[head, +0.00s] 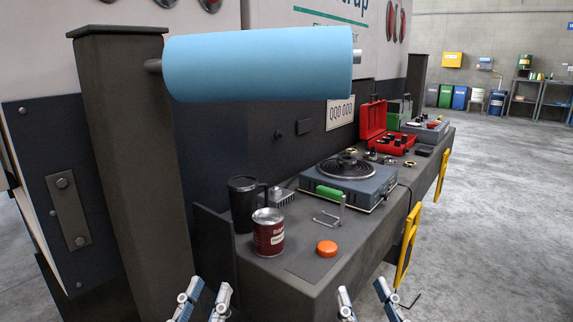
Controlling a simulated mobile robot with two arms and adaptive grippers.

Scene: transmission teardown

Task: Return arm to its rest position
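My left gripper (205,298) shows at the bottom edge, left of the middle, with its two fingers apart and nothing visible between them. My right gripper (366,298) shows at the bottom edge, right of the middle. The arms behind the fingertips are out of view.
The bench (334,279) holds a black mug (242,204), a red can (268,233), an orange cap (327,249), a grey device (350,184) with a coil on top, and a red case (373,120). A blue roll (258,65) hangs above. Yellow handles (407,245) stick out in front. Open floor lies right.

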